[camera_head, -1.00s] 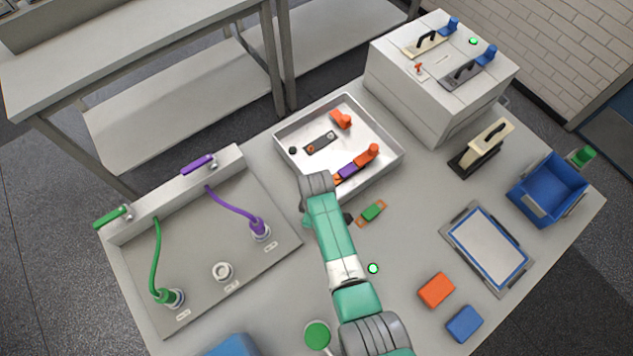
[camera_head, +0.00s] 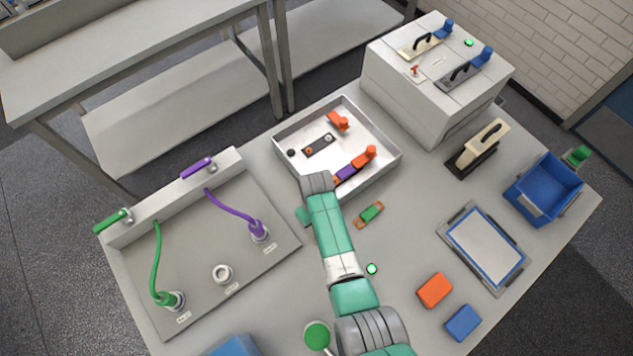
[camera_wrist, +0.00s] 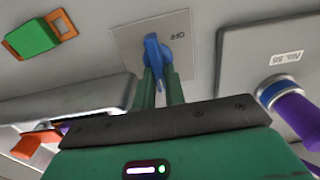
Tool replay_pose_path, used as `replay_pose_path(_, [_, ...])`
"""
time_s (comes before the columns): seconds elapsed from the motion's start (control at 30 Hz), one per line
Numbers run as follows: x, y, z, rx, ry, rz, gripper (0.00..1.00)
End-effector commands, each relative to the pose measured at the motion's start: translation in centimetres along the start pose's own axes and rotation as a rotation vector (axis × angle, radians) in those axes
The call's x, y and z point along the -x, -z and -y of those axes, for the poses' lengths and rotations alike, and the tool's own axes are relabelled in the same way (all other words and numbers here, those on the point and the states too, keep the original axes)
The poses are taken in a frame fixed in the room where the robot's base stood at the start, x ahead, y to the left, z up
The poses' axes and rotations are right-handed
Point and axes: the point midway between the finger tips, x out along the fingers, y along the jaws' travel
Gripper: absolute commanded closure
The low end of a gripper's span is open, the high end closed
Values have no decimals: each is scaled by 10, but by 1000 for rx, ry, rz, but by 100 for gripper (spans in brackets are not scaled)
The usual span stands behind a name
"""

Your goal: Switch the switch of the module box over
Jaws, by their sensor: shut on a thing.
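A blue switch handle (camera_wrist: 156,55) stands on a square plate (camera_wrist: 128,40) marked "OFF" in the wrist view. My gripper (camera_wrist: 161,80) has its two green fingers shut on this handle, one on each side. In the head view my arm hides the switch and the fingertips. The switch plate lies between the metal tray (camera_head: 387,170) and the grey connector panel (camera_head: 200,285). A white box (camera_head: 400,95) at the back right has a small red switch (camera_head: 414,70) on top, apart from my gripper.
A green block in an orange frame (camera_head: 369,214) lies right of my arm. Purple (camera_head: 258,230) and green (camera_head: 168,300) plugs stand on the panel. An orange block (camera_head: 434,290), a blue block (camera_head: 463,322), a framed pad (camera_head: 484,245) and a blue bin (camera_head: 545,190) are farther right.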

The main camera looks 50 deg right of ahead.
Motion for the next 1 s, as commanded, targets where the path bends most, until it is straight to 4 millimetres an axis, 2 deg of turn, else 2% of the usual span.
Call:
replay_pose_path(0.53, [1,1,-1,-21,0,-1,100])
replay_pose_path(0.57, [1,1,-1,-21,0,-1,84])
replay_pose_path(0.67, [1,1,-1,-20,0,-1,66])
replay_pose_path(0.9, [1,0,0,-20,0,-1,66])
replay_pose_path(1.0, [11,0,0,-19,-1,-2,66])
